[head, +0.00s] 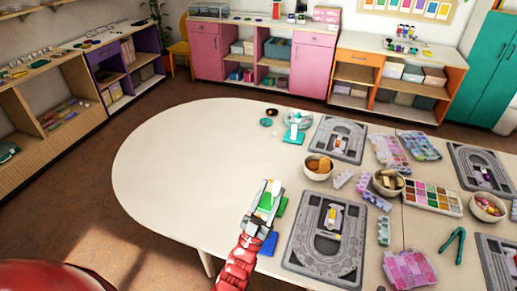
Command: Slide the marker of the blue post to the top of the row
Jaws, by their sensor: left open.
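My left gripper (265,190) reaches in from the bottom on a red arm and is open above the table's near edge. A green piece (282,206) and a blue piece (268,243) show beside and below it, close to the nearest bead board. The blue piece may belong to the blue post, but I cannot tell. Green also shows at the gripper's fingers, and I cannot tell whether it lies between or behind them. No marker or row can be made out, as the gripper covers part of this spot. My right gripper is not in view.
The grey near bead board (298,262) lies just right of the gripper. Another board (318,152), a bowl of orange items (319,167), bead boxes (391,152), a paint-like tray (432,198) and green pliers (454,246) fill the right. The table's left (165,160) is clear.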

